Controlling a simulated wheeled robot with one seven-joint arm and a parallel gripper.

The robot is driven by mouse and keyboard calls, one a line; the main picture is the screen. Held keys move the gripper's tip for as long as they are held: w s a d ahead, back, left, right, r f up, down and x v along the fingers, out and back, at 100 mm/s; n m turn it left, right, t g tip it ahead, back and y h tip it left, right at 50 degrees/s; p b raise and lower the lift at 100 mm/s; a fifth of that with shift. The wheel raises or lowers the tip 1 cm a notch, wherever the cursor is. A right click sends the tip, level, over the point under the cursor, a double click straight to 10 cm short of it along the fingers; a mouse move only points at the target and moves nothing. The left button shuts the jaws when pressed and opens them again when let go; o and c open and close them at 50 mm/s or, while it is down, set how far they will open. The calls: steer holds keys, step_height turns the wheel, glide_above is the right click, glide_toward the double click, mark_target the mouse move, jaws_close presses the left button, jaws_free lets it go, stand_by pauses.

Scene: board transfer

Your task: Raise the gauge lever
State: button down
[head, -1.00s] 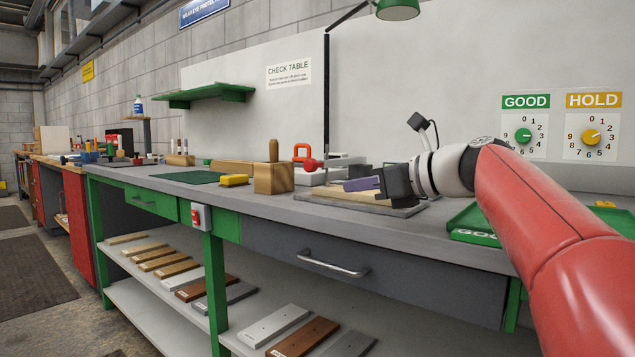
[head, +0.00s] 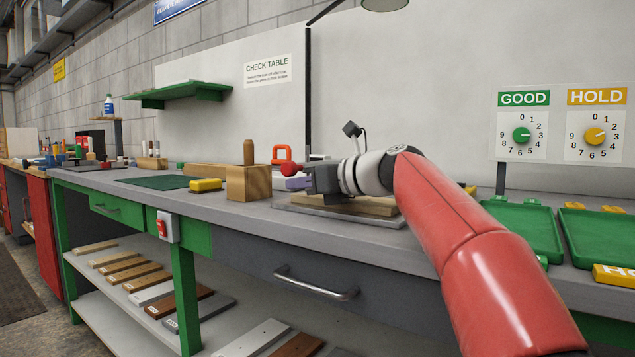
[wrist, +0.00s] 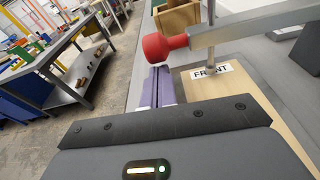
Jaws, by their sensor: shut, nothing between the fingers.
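The gauge lever is a grey metal bar (wrist: 245,20) with a red knob (wrist: 165,45) at its end in the wrist view. The red knob (head: 292,170) also shows in the head view, just above my fingertips. My gripper (head: 298,184) is shut and empty, its purple fingers (wrist: 157,88) pressed together. The fingers point at the underside of the knob; I cannot tell whether they touch it. A pale wooden board (head: 365,206) lies on a grey base plate (head: 340,215) below my gripper. My gripper and wrist hide most of the lever in the head view.
A wooden block with a peg (head: 248,183) and a yellow block (head: 206,185) stand to the left. An orange-red clamp-like item (head: 281,154) is behind. Green trays (head: 530,230) lie at the right. A FRONT label (wrist: 211,71) stands by a metal post.

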steer(key=shift+w+a+f, duration=0.1)
steer(key=shift+w+a, duration=0.2)
steer(key=shift+a, duration=0.1)
